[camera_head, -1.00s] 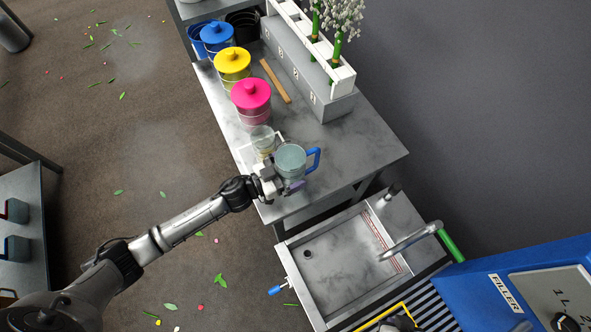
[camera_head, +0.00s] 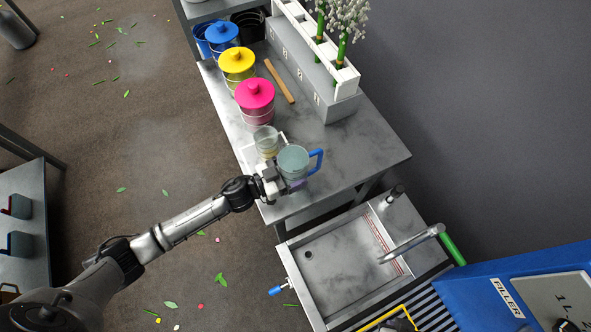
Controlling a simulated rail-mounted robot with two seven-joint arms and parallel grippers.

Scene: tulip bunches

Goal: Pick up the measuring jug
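The measuring jug (camera_head: 293,160), clear and pale with a blue handle (camera_head: 317,162) on its right, is upright at the near end of the grey worktop. A purple patch shows at the jug's lower edge.
A small clear beaker (camera_head: 266,140) stands just behind the jug. Pink (camera_head: 255,97), yellow (camera_head: 237,63) and blue (camera_head: 222,36) lidded pots line the left edge. A sink (camera_head: 340,260) and blue filler machine (camera_head: 510,290) are nearer. A grey flower rack (camera_head: 325,95) stands right.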

